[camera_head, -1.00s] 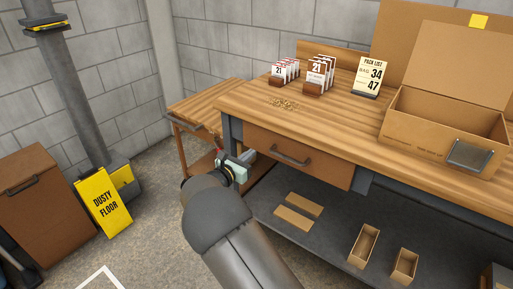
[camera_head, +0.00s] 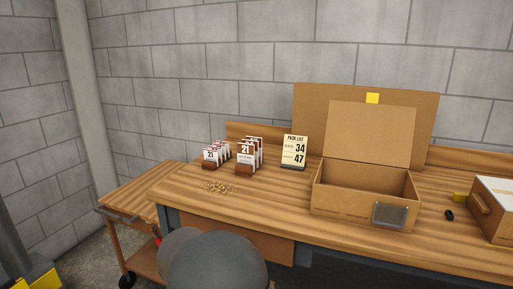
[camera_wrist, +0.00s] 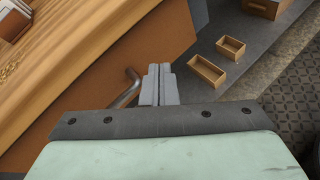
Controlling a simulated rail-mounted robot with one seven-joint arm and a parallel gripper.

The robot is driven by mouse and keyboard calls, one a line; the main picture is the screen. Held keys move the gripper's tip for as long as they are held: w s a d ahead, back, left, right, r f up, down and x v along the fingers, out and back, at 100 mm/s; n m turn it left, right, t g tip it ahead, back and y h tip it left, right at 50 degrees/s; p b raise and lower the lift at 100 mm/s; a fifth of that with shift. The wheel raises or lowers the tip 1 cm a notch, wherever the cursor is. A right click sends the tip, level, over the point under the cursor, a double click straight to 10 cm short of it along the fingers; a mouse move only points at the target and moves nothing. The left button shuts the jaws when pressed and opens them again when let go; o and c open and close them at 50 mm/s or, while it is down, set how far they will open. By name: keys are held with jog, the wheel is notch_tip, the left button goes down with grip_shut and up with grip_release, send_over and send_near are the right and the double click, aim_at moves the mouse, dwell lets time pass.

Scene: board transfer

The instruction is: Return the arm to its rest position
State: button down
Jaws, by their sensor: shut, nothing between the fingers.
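My gripper (camera_wrist: 160,84) shows in the wrist view with its two grey fingers together and nothing between them. It is in front of the workbench, close to the drawer handle (camera_wrist: 125,88) in that picture; I cannot tell whether they touch. In the head view my dark arm rises at the bottom centre, in front of the workbench (camera_head: 330,240), and the gripper itself is hidden there.
An open cardboard box (camera_head: 340,199), a pack list sign (camera_head: 294,152) and tags on stands (camera_head: 245,156) are on the bench. A wooden cart (camera_head: 130,200) adjoins its left end. Small open boxes (camera_wrist: 206,72) lie on the lower shelf.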

jog(key=s+d+r+m+g+y+p, duration=0.1)
jog(key=s+d+r+m+g+p, duration=0.35)
jog(key=d, duration=0.75)
jog(key=s+d+r+m+g+y+p, duration=0.1)
jog(key=s+d+r+m+y+p, duration=0.1)
jog(key=s+m, duration=0.4)
jog(key=s+d+r+m+g+y+p, duration=0.1)
jog(key=s+d+r+m+g+y, duration=0.1)
jog(key=s, duration=0.9)
jog(key=s+d+r+m+g+y+p, duration=0.1)
jog(key=s+d+r+m+y+p, duration=0.1)
jog(key=s+m, duration=0.7)
notch_tip(320, 180, up, 3)
jog(key=d+y, duration=0.1)
jog(key=y, duration=0.2)
jog(key=shift+f+m+p, duration=0.2)
jog(key=shift+m+p, duration=0.15)
jog(key=shift+d, duration=0.1)
